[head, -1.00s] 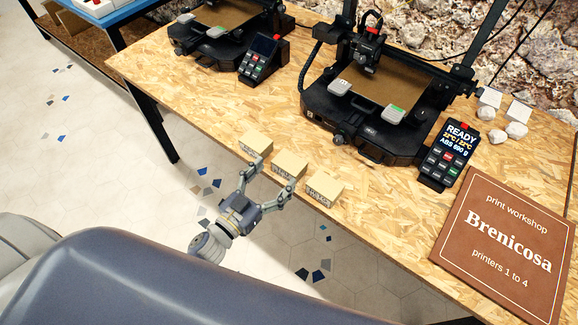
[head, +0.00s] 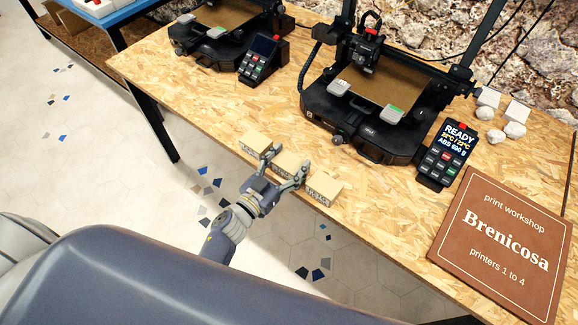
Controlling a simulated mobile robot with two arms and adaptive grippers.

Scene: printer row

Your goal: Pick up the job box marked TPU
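Three small cardboard job boxes stand in a row at the table's front edge: a left box (head: 256,141), a middle box (head: 288,160) and a right box (head: 325,185). Dark lettering shows on their front faces, but it is too small to read, so I cannot tell which is marked TPU. My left gripper (head: 285,163) is open, with one finger on each side of the middle box. I cannot tell whether the fingers touch it. The gripper hides part of the middle box's front. My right gripper is out of view.
A black printer (head: 365,115) stands behind the boxes, with a control panel (head: 446,155) to its right. Another printer stands further left. A brown sign (head: 505,248) lies at the right. Bare wooden tabletop (head: 385,190) lies between the boxes and the sign.

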